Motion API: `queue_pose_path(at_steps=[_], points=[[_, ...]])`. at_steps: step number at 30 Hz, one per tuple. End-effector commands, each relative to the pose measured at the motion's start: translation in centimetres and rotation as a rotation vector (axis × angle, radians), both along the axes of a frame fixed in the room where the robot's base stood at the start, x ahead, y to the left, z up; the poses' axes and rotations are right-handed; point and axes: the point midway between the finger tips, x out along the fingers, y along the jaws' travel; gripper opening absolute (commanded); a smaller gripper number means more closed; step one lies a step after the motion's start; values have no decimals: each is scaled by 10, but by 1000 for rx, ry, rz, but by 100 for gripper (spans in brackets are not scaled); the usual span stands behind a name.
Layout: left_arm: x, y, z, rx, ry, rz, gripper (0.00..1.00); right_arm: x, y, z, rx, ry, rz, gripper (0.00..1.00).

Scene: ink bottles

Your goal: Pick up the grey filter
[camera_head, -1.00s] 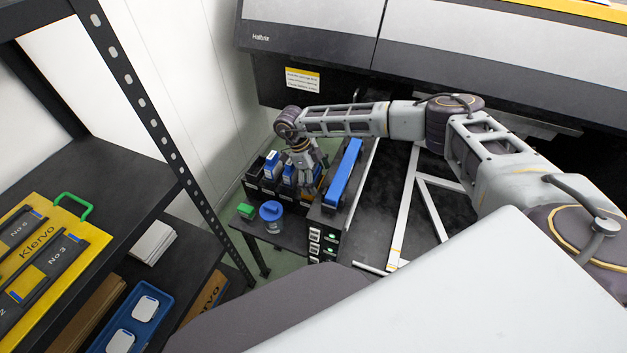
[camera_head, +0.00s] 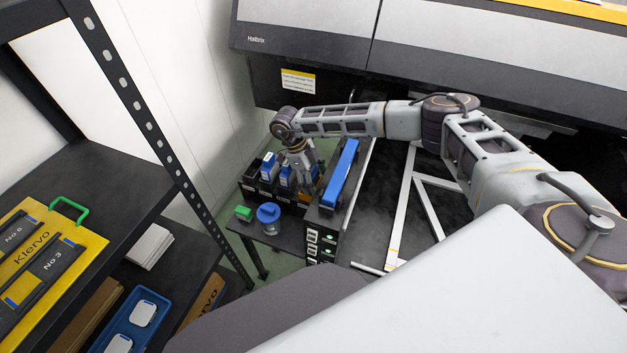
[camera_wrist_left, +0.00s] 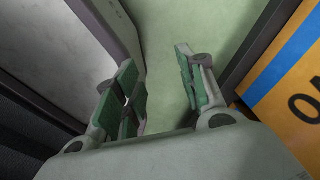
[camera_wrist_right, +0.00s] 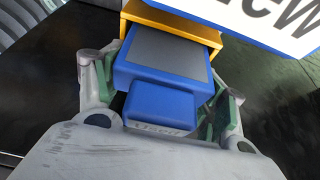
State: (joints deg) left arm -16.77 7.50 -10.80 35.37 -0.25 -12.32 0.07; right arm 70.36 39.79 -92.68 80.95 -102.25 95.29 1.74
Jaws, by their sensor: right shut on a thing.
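My right gripper (camera_head: 303,172) is over the row of black bins on the low table. In the right wrist view my right gripper (camera_wrist_right: 160,95) is shut on a blue cartridge (camera_wrist_right: 160,78) with a grey top face and a blue block at its near end. I cannot tell whether this is the grey filter. In the head view the held cartridge is mostly hidden by the fingers. My left gripper (camera_wrist_left: 158,82) is open and empty above a green floor in the left wrist view; the head view does not show it.
Blue-and-white bottles (camera_head: 269,167) stand in the black bins (camera_head: 249,190). A blue-lidded jar (camera_head: 269,218) and a green block (camera_head: 243,213) are in front. A long blue bar (camera_head: 341,173) lies right of the gripper. A shelf (camera_head: 150,190) stands at the left.

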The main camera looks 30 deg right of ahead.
Motion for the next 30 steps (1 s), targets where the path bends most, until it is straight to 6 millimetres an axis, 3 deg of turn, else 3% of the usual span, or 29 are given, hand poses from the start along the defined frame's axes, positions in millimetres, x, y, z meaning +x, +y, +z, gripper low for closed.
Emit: queue_pose_path(at_steps=[11,20,30], points=[[8,-4,-2,-4,-7,1,40,1,0,39,1,-3,1,46],[25,-5,-3,-6,-29,1,40,1,0,97,1,-4,1,46],[16,3,-7,3,-18,0,40,0,0,156,1,-2,0,46]])
